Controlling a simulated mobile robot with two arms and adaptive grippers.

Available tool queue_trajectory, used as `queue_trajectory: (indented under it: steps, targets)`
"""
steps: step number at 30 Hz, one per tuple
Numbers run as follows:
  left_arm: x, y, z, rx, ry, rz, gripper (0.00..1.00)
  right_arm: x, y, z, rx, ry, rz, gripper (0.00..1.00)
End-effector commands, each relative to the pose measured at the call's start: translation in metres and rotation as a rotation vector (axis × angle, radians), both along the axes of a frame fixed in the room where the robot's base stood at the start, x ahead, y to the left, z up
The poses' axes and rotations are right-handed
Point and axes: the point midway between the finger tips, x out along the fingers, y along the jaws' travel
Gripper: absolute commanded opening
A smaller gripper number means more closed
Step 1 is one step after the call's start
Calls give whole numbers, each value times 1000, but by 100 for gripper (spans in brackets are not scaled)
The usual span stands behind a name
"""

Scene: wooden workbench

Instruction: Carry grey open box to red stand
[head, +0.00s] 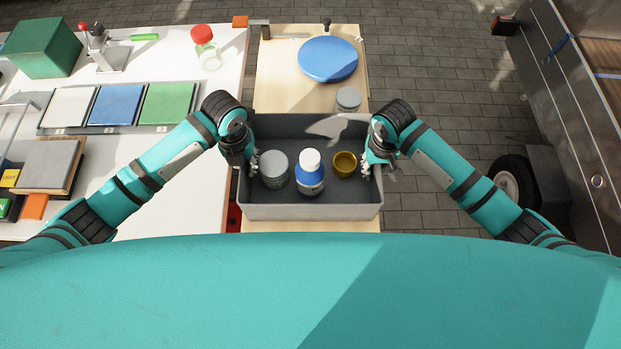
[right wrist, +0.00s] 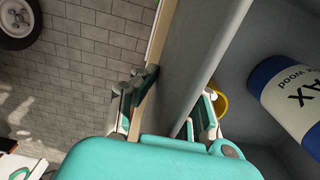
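The grey open box (head: 310,212) lies across the wooden bench top in the head view. It holds a grey-lidded jar (head: 274,169), a blue bottle with white cap (head: 310,173) and a yellow cup (head: 345,164). My left gripper (head: 250,164) is at the box's left wall; its finger spacing is unclear. My right gripper (head: 374,164) is at the right wall. In the right wrist view, its fingers (right wrist: 178,100) straddle that wall, one inside and one outside, with a gap visible on the outer side. A red piece (head: 233,217), possibly the red stand, shows left of the box, mostly hidden.
A blue round plate (head: 328,59) and a grey-lidded jar (head: 348,99) stand behind the box. The white table (head: 185,75) at left carries coloured panels, a red-lidded jar (head: 203,45) and a green box (head: 43,48). Paved floor is open at right.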

Motion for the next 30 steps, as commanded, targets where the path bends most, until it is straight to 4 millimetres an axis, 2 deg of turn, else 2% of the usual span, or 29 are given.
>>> queue_trajectory:
  steps: [1, 5, 6, 16, 20, 30]
  targets:
    - [0, 1, 0, 2, -1, 1, 10, 0, -1, 0, -2, 0, -1, 10]
    - [0, 1, 0, 1, 0, 1, 27, 0, -1, 0, -2, 1, -1, 27]
    - [0, 1, 0, 1, 0, 0, 29, 0, -1, 0, -1, 1, -1, 29]
    - [1, 0, 6, 0, -2, 0, 29, 0, 0, 0, 0, 0, 0, 29]
    - [2, 0, 26, -1, -5, -1, 29, 0, 0, 1, 0, 0, 0, 29]
    - [1, 0, 96, 1, -4, -1, 29, 0, 0, 0, 0, 0, 0, 29]
